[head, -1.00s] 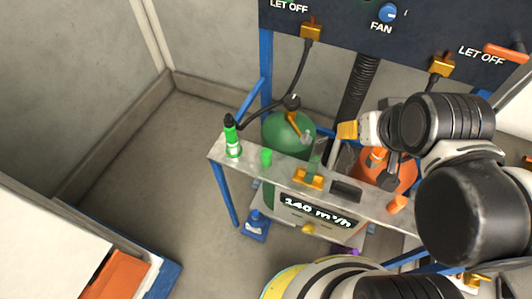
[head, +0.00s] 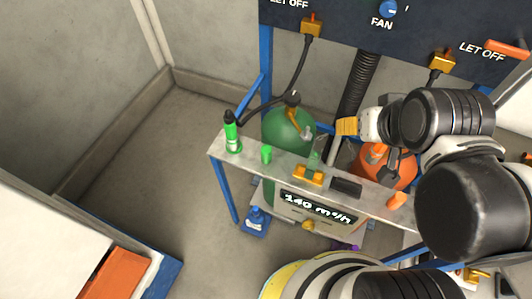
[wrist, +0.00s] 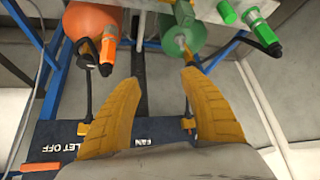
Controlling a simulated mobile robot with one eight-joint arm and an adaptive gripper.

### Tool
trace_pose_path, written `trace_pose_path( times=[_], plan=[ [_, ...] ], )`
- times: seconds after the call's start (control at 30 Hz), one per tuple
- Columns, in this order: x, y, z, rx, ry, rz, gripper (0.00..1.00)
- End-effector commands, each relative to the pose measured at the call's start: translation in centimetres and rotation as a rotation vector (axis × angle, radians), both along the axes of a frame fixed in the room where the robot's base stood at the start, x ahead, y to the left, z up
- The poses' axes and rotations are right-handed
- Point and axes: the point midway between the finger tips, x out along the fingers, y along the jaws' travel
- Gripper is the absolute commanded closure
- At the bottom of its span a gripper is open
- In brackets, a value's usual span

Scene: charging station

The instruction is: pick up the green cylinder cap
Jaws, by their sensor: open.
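The green cylinder cap (head: 266,154) is a small bright green piece standing on the narrow metal shelf (head: 283,164), right of a green connector with a black top (head: 232,133). In the wrist view the cap (wrist: 227,12) shows at the top edge, partly cut off, beside the connector (wrist: 262,28). My gripper (head: 346,127) is above and behind the shelf, to the right of the cap and apart from it. In the wrist view its two yellow fingers (wrist: 153,78) are spread with nothing between them.
A green gas cylinder (head: 286,130) and an orange one (head: 385,165) stand behind the shelf. A yellow bracket (head: 308,176) and an orange cap (head: 397,200) are on the shelf. Hoses hang from the dark panel (head: 345,20). Floor at left is clear.

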Motion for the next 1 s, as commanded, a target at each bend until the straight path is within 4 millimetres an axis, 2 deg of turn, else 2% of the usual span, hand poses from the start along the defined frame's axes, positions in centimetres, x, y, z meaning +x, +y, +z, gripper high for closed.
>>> trace_pose_path(
  times=[0.17,0.3,0.43,0.6,0.8,1.0],
  plan=[
    [0.9,1.0,0.3,0.028,0.037,-0.011,0.48],
    [3.1,3.7,0.2,0.086,0.133,-0.048,0.48],
    [5.2,7.1,-1.0,0.134,0.251,-0.105,0.48],
    [7.1,11.9,-4.0,0.160,0.401,-0.195,0.48],
    [7.7,17.0,-8.6,0.147,0.540,-0.303,0.48],
    [7.2,19.4,-11.6,0.125,0.605,-0.369,0.48]
  ],
)
